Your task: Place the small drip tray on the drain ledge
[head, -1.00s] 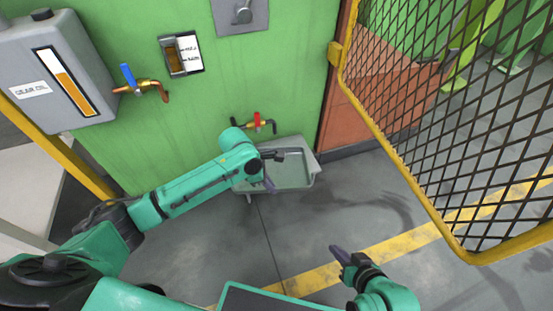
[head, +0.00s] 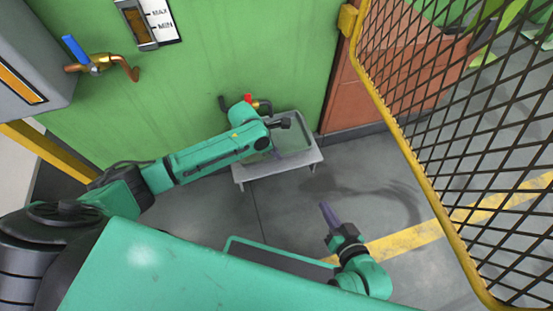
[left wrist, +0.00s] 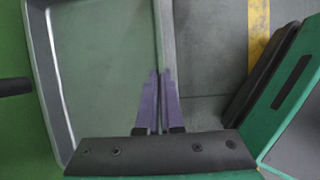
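The small drip tray (head: 297,128) is a shallow grey-green tray against the green wall, below the red-handled valve. It is at or over the drain ledge (head: 252,171), a low light grey stand with short legs; whether it rests fully on it is hidden. My left gripper (head: 277,152) reaches down at the tray. In the left wrist view the tray (left wrist: 105,60) fills the left half, and the purple fingers (left wrist: 159,100) are close together on its side rim. My right gripper (head: 328,214) hangs empty over the floor; its finger opening cannot be told.
The red-handled valve (head: 248,99) sticks out of the wall just above the tray, beside my left wrist. A blue-handled brass tap (head: 98,65) is at upper left. A yellow-framed mesh guard (head: 415,160) stands on the right. The floor before the ledge is clear.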

